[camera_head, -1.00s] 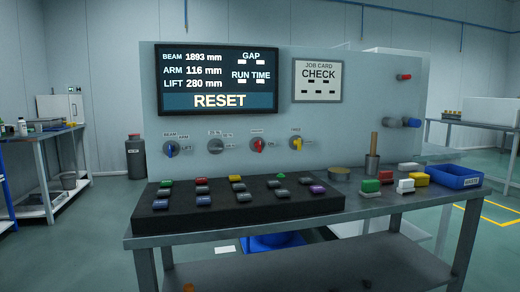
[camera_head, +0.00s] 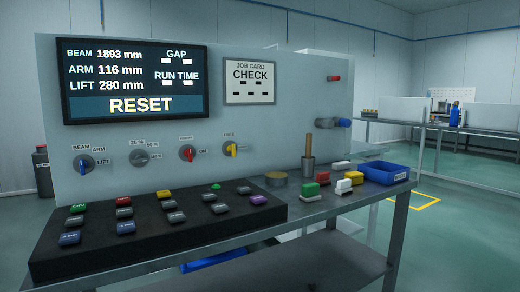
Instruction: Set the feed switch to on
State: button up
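A row of rotary knobs is on the upright grey panel (camera_head: 310,130). The red knob (camera_head: 187,152) has a label reading ON at its right; the label above it is too small to read. Its handle looks near vertical, but I cannot tell which setting it points at. To its right is a yellow knob (camera_head: 231,149) with a label above that seems to read FREE. To its left are a grey knob (camera_head: 140,157) with percent labels and a blue knob (camera_head: 86,163) labelled BEAM, ARM and LIFT. I cannot read which knob is named feed. My gripper is not in view.
A screen (camera_head: 134,79) reads RESET. A black button console (camera_head: 150,222) lies on the bench in front of the knobs. A wooden-handled tool (camera_head: 308,160), coloured blocks (camera_head: 311,189) and a blue tray (camera_head: 384,172) stand to the right. Open floor (camera_head: 460,225) lies right of the bench.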

aim_at(187, 154)
jog(key=z, duration=1.05)
jog(key=k, duration=0.95)
jog(key=u, duration=1.45)
jog(key=i, duration=0.3)
